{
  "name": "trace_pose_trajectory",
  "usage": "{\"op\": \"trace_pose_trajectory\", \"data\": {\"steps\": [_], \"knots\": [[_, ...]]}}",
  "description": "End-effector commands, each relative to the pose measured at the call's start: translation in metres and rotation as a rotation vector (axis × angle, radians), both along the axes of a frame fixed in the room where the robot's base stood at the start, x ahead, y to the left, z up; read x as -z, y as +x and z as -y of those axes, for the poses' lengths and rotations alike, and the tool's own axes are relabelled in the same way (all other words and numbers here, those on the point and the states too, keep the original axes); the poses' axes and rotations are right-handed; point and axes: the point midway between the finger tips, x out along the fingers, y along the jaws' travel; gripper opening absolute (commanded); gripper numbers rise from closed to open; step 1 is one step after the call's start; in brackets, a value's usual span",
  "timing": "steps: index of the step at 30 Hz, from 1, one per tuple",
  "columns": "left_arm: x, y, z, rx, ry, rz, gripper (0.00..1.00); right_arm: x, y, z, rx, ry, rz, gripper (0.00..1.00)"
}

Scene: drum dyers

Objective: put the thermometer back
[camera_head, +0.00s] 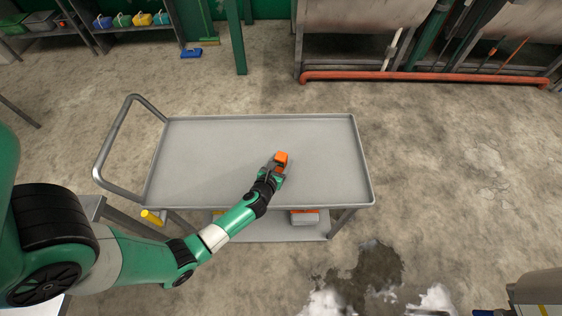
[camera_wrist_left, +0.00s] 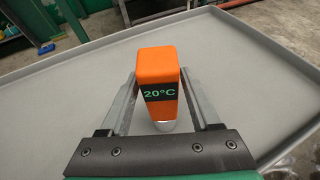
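The thermometer (camera_head: 281,158) is a small orange block over the grey cart top. In the left wrist view the thermometer (camera_wrist_left: 157,65) shows a dark display reading 20°C in green, with a pale rounded part below it. My left gripper (camera_head: 276,166) has one finger along each side of the orange block, and the fingertips appear to press on it. I cannot tell whether the thermometer touches the cart top. My right gripper is in neither view.
The grey cart (camera_head: 215,135) has a raised rim, a push handle (camera_head: 118,140) at left and a lower shelf holding an orange and grey item (camera_head: 305,217). The cart top is otherwise bare. Shelves with coloured jugs (camera_head: 142,19) stand at back left. A wet patch (camera_head: 370,275) lies on the floor.

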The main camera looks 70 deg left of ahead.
Motion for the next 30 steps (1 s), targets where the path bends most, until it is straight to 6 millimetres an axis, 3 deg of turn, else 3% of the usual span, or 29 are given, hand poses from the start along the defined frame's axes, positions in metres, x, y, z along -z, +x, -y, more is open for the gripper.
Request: {"op": "trace_pose_trajectory", "data": {"steps": [13,24,30], "knots": [[-0.006,-0.003,0.004,0.001,0.0,0.0,0.77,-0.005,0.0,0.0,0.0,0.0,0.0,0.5],[-0.037,-0.056,0.058,0.006,0.0,-0.003,0.77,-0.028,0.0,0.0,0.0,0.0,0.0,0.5],[-0.048,-0.075,0.077,0.003,0.001,-0.001,0.77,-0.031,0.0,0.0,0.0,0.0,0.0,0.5]]}}
